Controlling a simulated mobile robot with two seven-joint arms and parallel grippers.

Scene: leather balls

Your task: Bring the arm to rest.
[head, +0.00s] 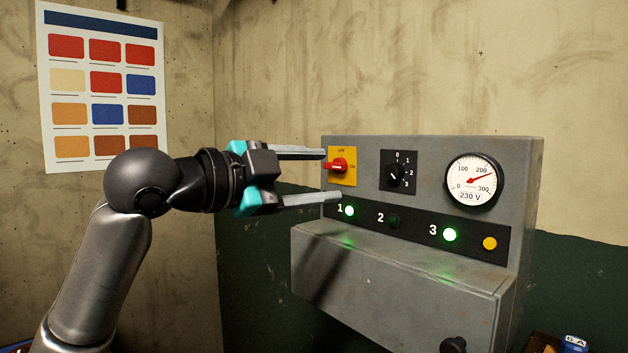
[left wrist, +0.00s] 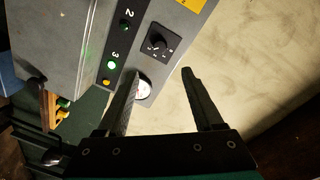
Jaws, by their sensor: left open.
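My left gripper (head: 332,174) reaches in from the left in the head view, its two long fingers apart and nothing between them. In that view its tips overlap the left edge of the grey control panel (head: 420,153), near the red switch handle (head: 338,166) on a yellow plate. In the left wrist view the open fingers (left wrist: 160,72) stand in front of the panel and the bare wall. The left finger there partly covers the gauge (left wrist: 144,89). I see no finger touching the panel. My right gripper is not in view.
The panel carries a black selector knob (head: 396,173), a round gauge (head: 473,182) with a red needle, and lit green lamps 1 (head: 349,210) and 3 (head: 449,234); lamp 2 is dark. A grey box front juts out below. A colour chart (head: 102,84) hangs at left.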

